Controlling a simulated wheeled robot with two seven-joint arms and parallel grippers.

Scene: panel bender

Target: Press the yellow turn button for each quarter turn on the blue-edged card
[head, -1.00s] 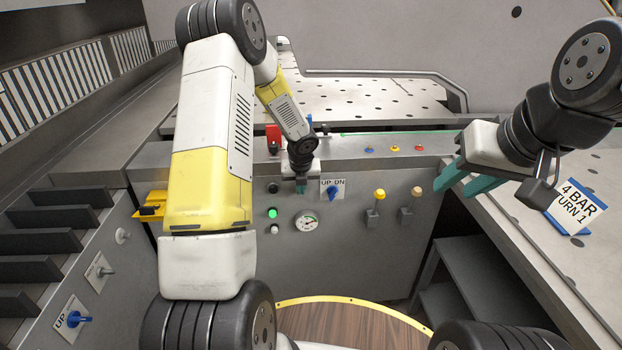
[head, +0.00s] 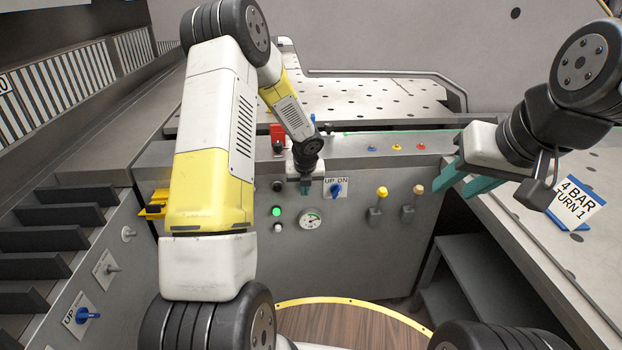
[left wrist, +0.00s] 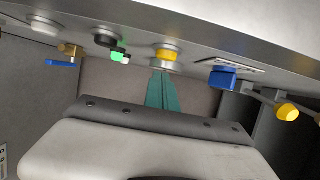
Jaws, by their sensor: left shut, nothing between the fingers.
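The blue-edged card (head: 573,204) lies on the right-hand table and reads "4 BAR TURN 1". My left gripper (head: 305,188) is shut and empty, close to the machine's front panel, left of the "UP DN" switch. In the left wrist view a yellow button (left wrist: 166,54) in a pale ring sits at the teal fingertips (left wrist: 161,76); I cannot tell whether they touch it. In the head view my gripper hides this button. My right gripper (head: 454,188) is open and empty near the table's left edge.
The panel has a blue "UP DN" switch (head: 336,190), a lit green button (head: 276,211), a gauge (head: 310,220) and two knobbed levers, one yellow (head: 382,192). Blue, yellow and red buttons sit on the ledge above.

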